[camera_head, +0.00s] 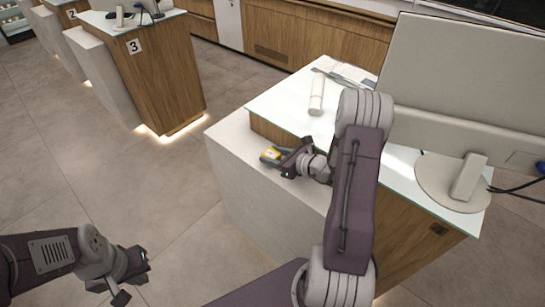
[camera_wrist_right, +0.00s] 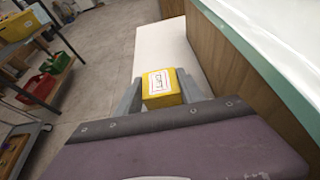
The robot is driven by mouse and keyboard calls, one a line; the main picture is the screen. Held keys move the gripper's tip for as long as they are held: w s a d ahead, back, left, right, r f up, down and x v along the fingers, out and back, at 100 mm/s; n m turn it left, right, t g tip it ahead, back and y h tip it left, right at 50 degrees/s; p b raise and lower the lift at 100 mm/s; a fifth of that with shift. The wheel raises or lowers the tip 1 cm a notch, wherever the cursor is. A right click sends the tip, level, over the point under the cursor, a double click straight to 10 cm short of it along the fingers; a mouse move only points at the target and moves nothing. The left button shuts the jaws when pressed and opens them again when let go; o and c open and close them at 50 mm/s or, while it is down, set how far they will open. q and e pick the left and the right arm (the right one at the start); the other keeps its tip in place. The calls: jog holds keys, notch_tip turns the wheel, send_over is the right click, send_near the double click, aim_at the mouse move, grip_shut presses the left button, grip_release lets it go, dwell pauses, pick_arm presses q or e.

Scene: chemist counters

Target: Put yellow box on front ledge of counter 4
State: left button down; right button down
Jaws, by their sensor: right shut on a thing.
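The yellow box (camera_head: 270,154) is between the fingers of my right gripper (camera_head: 277,160), which is shut on it. In the right wrist view the yellow box (camera_wrist_right: 161,88) shows a white label with red marks. The box is over the white front ledge (camera_head: 232,140) of the nearest counter; the ledge also shows in the wrist view (camera_wrist_right: 160,42). I cannot tell whether the box touches the ledge. No number shows on this counter. My left gripper (camera_head: 135,278) is open and empty, low over the floor at the lower left.
Counter 3 (camera_head: 160,80) stands behind at the left. A rack with yellow, red and green bins (camera_wrist_right: 38,87) shows in the wrist view.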

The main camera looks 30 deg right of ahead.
jog(key=shift+f, duration=0.15)
jog(key=c, duration=0.7)
grip_release()
